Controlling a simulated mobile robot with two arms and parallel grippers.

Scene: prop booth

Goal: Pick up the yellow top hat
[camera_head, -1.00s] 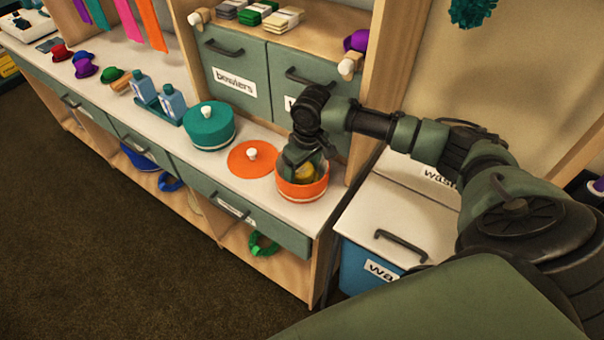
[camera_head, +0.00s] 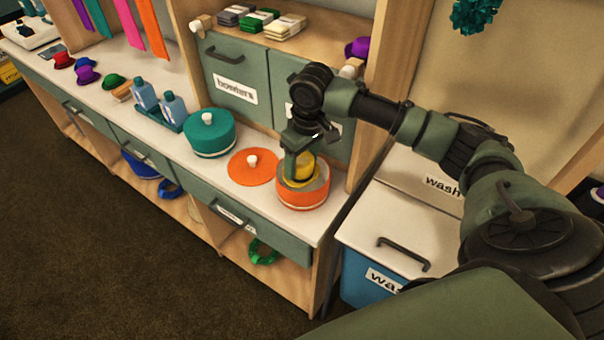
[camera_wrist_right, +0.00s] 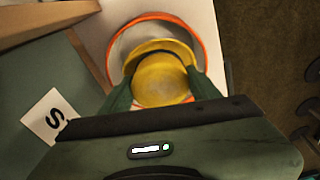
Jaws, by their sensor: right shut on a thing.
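The yellow top hat (camera_head: 304,168) is between the fingers of my right gripper (camera_head: 299,166), at the mouth of a round orange box (camera_head: 304,197). In the right wrist view the yellow hat (camera_wrist_right: 160,78) sits between the two green fingers of the gripper (camera_wrist_right: 160,88), which are shut on it. The orange rim of the box (camera_wrist_right: 140,18) shows around and beyond it. The hat's lower part is partly hidden by the box and a finger in the head view. My left gripper is not in view.
The orange lid (camera_head: 252,167) lies on the white counter beside the box. A closed teal box (camera_head: 210,133) and a tray of blue bottles (camera_head: 160,105) stand farther left. Drawers (camera_head: 232,82) rise behind. A wash bin (camera_head: 395,235) is at the right.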

